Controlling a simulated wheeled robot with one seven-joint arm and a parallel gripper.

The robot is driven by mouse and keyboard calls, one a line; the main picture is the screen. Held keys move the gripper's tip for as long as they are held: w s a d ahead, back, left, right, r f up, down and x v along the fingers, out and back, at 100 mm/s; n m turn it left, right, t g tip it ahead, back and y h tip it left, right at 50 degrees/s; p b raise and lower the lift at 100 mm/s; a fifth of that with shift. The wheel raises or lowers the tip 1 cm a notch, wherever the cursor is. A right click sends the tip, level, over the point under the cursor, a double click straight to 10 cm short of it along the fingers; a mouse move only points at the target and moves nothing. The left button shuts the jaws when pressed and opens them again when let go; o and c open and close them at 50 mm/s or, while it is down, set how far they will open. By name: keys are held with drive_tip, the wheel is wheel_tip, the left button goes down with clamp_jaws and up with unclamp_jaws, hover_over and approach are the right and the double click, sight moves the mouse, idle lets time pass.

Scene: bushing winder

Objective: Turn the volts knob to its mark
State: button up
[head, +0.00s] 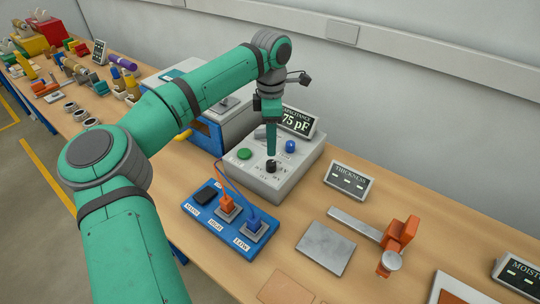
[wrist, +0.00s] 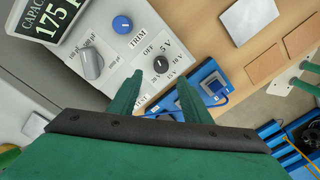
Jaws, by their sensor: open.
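The volts knob is a small black knob on the grey capacitance box (head: 300,165). In the wrist view the knob (wrist: 161,64) has OFF, 5 V and other volt labels printed around it; which way it points and which label is its mark I cannot tell. In the head view the knob (head: 271,167) is right below my gripper (head: 271,153). In the wrist view my gripper (wrist: 160,85) is open with nothing held, its two green fingers apart and the knob just beyond the gap between their tips. Whether the fingers touch it I cannot tell.
A blue TRIM knob (wrist: 122,25) and a large grey pF knob (wrist: 92,63) are close by on the panel. A green button (head: 244,154) is at its left. A blue terminal block (head: 200,205) with leads stands in front. The display reads 175 pF.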

sight(271, 162)
drive_tip(key=f, duration=0.8)
drive_tip(key=shift+s, duration=0.2)
drive_tip(key=c, duration=1)
